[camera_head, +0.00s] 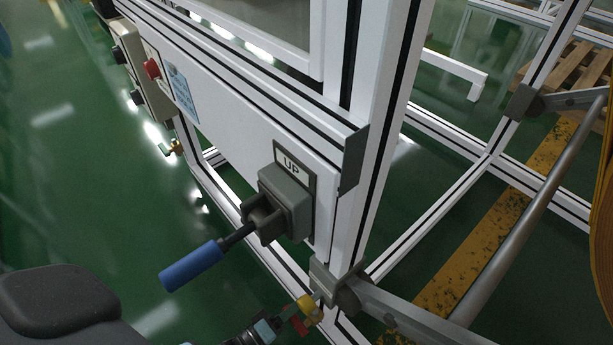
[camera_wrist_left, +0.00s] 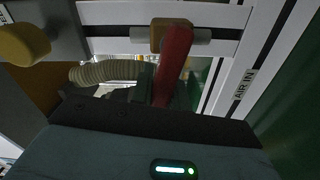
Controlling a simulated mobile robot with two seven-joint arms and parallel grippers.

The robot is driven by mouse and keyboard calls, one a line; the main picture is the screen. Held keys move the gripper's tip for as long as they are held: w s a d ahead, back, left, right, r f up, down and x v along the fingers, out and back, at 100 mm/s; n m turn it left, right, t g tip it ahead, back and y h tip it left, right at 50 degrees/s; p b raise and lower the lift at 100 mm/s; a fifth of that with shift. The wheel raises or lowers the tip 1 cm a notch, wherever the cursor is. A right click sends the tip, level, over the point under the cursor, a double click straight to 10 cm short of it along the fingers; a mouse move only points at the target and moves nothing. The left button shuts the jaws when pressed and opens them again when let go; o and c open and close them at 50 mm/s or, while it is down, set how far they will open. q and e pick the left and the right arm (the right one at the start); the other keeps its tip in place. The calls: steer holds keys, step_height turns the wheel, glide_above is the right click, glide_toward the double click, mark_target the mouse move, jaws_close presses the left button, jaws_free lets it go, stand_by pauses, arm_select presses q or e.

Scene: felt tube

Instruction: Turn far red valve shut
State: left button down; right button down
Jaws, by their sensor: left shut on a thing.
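In the left wrist view, a red valve handle (camera_wrist_left: 173,62) runs down from a brass-coloured body (camera_wrist_left: 170,34) on a white frame bar. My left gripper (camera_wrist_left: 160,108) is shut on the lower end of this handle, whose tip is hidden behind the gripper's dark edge. In the head view, a red handle (camera_head: 299,325) and brass valve body (camera_head: 311,308) show at the bottom, at the foot of the frame post, with light-blue and dark parts against them. A smaller brass fitting (camera_head: 175,147) hangs farther off at the left; its handle is too small to make out.
A grey lever switch (camera_head: 287,203) with a blue grip (camera_head: 190,266) juts out under an "UP" label. A control box with a red button (camera_head: 152,68) is farther back. A corrugated hose (camera_wrist_left: 105,72) and a yellow knob (camera_wrist_left: 24,46) lie left of the handle. Green floor (camera_head: 70,190) is open at left.

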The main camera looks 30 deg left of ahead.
arm_select(q)
steer(key=shift+s+d+f+n, duration=0.1)
steer(key=shift+d+f+n, duration=0.1)
steer(key=shift+n, duration=0.4)
steer(key=shift+s+d+f+n, duration=0.1)
steer(key=shift+d+f+n, duration=0.1)
steer(key=shift+n, duration=0.4)
arm_select(e)
steer(key=shift+w, duration=0.55)
steer(key=shift+s, duration=0.1)
arm_select(q)
steer(key=c, duration=1.5)
jaws_free()
steer(key=shift+o, duration=0.7)
steer(key=shift+w+a, duration=0.15)
steer(key=shift+a, duration=0.05)
arm_select(e)
steer(key=shift+s, duration=0.5)
